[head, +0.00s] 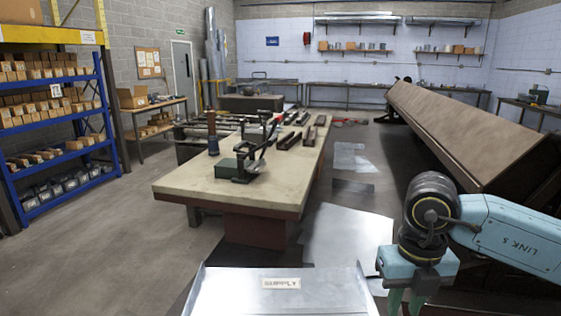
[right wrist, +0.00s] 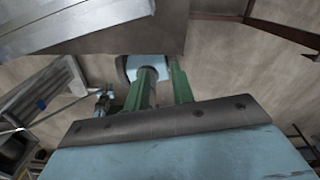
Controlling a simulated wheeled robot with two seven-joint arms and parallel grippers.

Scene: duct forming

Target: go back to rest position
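My right gripper (head: 406,304) hangs down at the lower right of the head view, beside the grey sheet-metal piece (head: 325,287) and apart from it. Its two green fingers stand apart, with nothing seen between them. The fingers also show in the right wrist view (right wrist: 164,85), near a bare metal edge (right wrist: 95,30). The sheet-metal piece has a small pale label and is cut off by the bottom of the head view. My left gripper is not in view.
A workbench (head: 190,180) with a dark green hand tool (head: 240,165) and metal bars stands ahead. A long brown machine (head: 460,130) is at right. Blue shelves (head: 115,130) with boxes stand at left. Flat sheets (head: 345,240) lie on the floor. The floor at left is clear.

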